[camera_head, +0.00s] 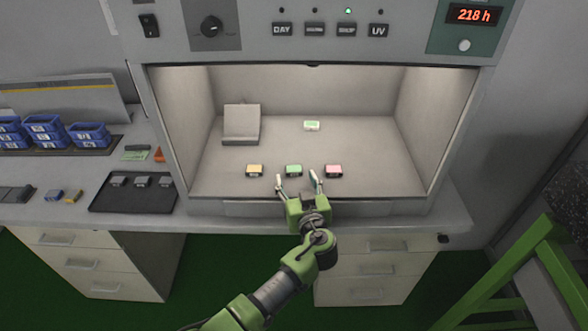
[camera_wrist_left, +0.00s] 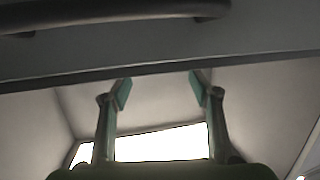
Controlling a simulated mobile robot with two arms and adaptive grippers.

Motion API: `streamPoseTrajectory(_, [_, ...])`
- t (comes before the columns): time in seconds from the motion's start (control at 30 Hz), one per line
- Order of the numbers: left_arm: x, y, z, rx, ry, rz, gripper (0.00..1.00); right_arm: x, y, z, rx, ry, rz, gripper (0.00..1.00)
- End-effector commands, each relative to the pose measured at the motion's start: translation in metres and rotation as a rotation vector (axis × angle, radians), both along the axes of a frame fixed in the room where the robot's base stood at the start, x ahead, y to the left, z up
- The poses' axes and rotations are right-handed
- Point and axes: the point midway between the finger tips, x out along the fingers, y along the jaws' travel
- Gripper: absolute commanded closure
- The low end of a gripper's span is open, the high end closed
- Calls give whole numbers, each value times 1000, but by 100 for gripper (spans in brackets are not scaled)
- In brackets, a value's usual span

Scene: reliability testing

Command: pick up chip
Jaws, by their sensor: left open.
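Three small chips stand in a row on the floor of the lit test chamber: a yellow-orange chip (camera_head: 255,170), a green chip (camera_head: 293,170) and a pink chip (camera_head: 334,171). A pale chip with a green label (camera_head: 311,125) lies farther back. My left gripper (camera_head: 298,181) is open at the chamber's front, its fingers just in front of the green chip and apart from the pink one. In the left wrist view the open fingers (camera_wrist_left: 158,92) have nothing between them, and no chip shows there. My right gripper is not in view.
A grey angled stand (camera_head: 241,125) is at the chamber's back left. The chamber's right floor is clear.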

Motion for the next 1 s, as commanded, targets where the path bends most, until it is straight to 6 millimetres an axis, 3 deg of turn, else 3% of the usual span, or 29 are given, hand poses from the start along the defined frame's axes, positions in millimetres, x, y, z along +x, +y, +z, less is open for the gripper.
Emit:
streamPoseTrajectory(0.3, [31, 2, -4, 2, -1, -1, 44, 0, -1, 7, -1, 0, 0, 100])
streamPoseTrajectory(0.63, [34, 3, -5, 0, 0, -1, 44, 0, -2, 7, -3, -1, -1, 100])
streamPoseTrajectory(0.8, [34, 3, -5, 0, 0, -1, 79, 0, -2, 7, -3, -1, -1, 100])
streamPoseTrajectory(1.0, [34, 3, -5, 0, 0, -1, 80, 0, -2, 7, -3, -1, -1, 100])
